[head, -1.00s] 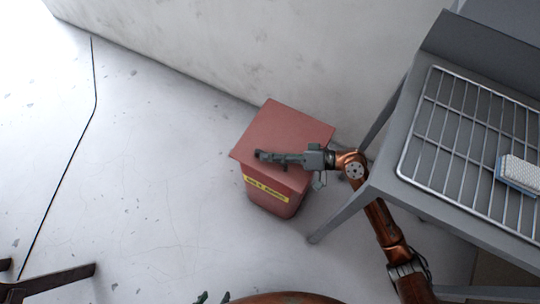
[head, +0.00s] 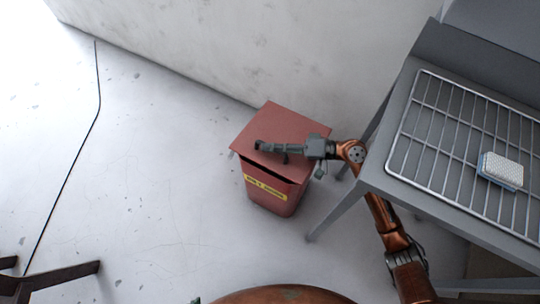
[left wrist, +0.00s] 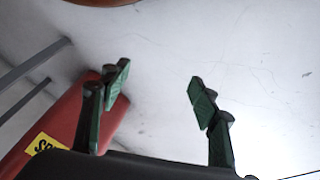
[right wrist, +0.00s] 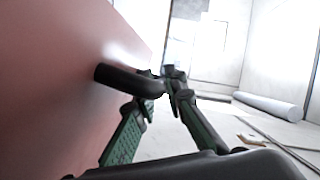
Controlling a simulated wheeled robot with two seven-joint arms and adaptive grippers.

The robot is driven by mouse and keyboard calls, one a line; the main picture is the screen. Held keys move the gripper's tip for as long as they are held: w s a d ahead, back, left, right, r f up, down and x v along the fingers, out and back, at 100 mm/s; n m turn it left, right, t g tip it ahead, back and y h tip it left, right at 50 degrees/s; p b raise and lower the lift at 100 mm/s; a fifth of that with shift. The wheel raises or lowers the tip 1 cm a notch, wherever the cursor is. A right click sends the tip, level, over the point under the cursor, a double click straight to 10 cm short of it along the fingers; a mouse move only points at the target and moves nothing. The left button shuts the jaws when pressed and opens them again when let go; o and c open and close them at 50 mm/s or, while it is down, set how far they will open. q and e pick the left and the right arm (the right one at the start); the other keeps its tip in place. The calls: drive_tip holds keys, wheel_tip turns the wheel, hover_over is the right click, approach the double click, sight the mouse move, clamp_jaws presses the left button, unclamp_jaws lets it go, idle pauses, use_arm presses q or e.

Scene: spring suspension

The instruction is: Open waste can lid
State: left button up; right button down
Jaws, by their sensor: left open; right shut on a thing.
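The red waste can (head: 270,195) stands on the floor beside the wall, with a yellow label on its front. Its lid (head: 285,117) is tilted up a little, with a dark gap along its front edge. My right gripper (head: 262,146) lies across the lid's front part from the right. In the right wrist view, its fingers (right wrist: 158,100) are shut on a black bar handle (right wrist: 125,80) that sticks out of the red lid. My left gripper (left wrist: 160,90) is open and empty; the can (left wrist: 55,125) shows at the left of its view. Only a tip of it shows in the head view (head: 196,300).
A grey table (head: 385,185) with a wire rack (head: 445,140) and a white-and-blue brush (head: 502,170) stands close on the right. A dark-legged piece of furniture (head: 60,278) is at the lower left. The floor left of the can is clear.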

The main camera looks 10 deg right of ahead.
sight(279, 142)
use_arm(q)
drive_tip(key=s+a+r+g+y+p, duration=0.1)
drive_tip(key=s+a+r+g+p, duration=0.1)
drive_tip(key=s+r, duration=0.4)
drive_tip(key=shift+a+r+g+p, duration=0.3)
drive_tip(key=shift+a+g+p, duration=0.15)
drive_tip(key=shift+a, duration=0.8)
use_arm(e)
drive_tip(key=w+d+r+m+y, duration=0.1)
drive_tip(key=w+d+r+m, duration=0.2)
drive_tip(key=r, duration=0.5)
drive_tip(key=shift+w+d+r+m+y, duration=0.25)
drive_tip(key=shift+w+r+m+y, duration=0.15)
drive_tip(key=shift+w+m, duration=0.35)
drive_tip(key=shift+w+f, duration=0.1)
drive_tip(key=c, duration=2)
unclamp_jaws()
drive_tip(key=shift+o, duration=0.2)
use_arm(q)
drive_tip(key=shift+w, duration=0.1)
use_arm(e)
drive_tip(key=v, duration=1.2)
